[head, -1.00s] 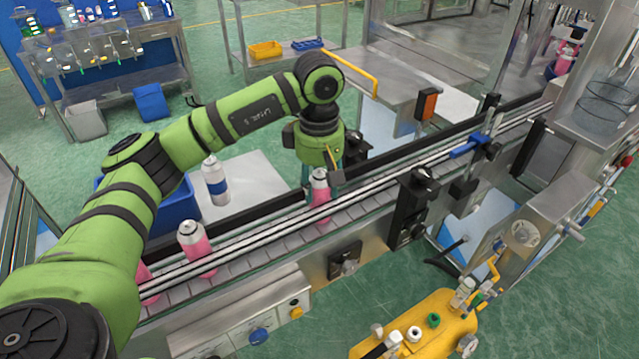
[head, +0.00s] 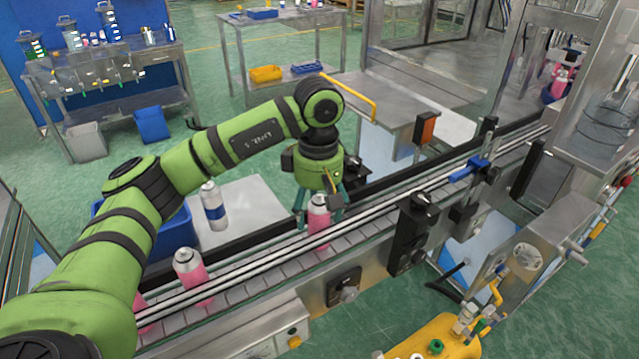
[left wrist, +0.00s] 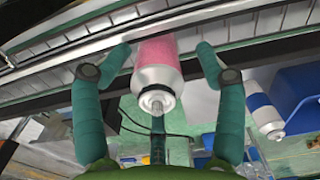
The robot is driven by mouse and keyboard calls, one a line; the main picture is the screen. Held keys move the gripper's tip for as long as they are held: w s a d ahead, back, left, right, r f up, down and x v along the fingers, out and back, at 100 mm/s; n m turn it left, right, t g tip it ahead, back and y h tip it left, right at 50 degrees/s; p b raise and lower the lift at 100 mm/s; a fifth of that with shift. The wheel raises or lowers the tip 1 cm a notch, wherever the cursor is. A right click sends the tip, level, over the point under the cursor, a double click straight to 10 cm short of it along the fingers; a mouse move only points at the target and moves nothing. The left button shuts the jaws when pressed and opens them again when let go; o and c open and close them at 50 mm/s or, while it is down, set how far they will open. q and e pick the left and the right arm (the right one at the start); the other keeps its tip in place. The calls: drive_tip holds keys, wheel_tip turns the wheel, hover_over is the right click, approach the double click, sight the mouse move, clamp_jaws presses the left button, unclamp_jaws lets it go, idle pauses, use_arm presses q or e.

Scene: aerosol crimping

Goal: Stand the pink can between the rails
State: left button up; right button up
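A pink can (head: 319,222) with a silver top stands upright on the conveyor (head: 260,270), between the near metal rails (head: 252,263) and the black far rail (head: 240,243). My left gripper (head: 319,214) is above it, with its green fingers spread on either side of the can. In the left wrist view the can (left wrist: 156,68) sits between the open fingers (left wrist: 158,65), with a gap on each side. My right gripper is not in view.
Another pink can (head: 188,266) stands upstream on the belt at the left, and part of one more (head: 142,312) shows behind my arm. A white and blue can (head: 214,208) stands on a pale table by a blue bin (head: 172,232). Black brackets (head: 410,232) line the near rail.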

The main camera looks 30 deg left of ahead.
use_arm(q)
wheel_tip(320, 180, up, 11)
drive_tip(key=shift+s+d+f, duration=0.1)
drive_tip(key=shift+d, duration=0.05)
idle(0.7)
